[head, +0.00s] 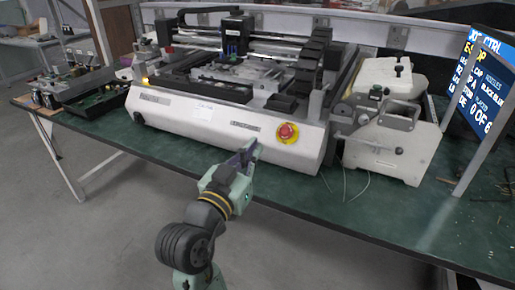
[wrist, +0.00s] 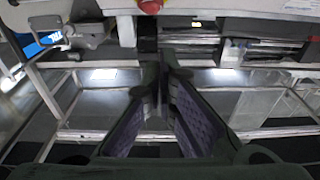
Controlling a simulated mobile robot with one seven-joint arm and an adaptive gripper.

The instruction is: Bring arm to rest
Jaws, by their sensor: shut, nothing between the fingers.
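My arm rises from the bottom of the head view. My gripper (head: 248,150) is in front of the white machine's front panel, a little left of the red stop button. In the wrist view my gripper (wrist: 164,62) shows its two dark fingers with purple inner pads meeting at the tips. It is shut and holds nothing. I cannot tell whether the fingertips touch the panel.
The white machine (head: 200,115) with its red button (head: 287,132) stands on a green table (head: 390,205). A white device (head: 385,150) and a screen (head: 487,85) stand at right. A dark tray of circuit boards (head: 95,104) is at left. Grey floor lies in front.

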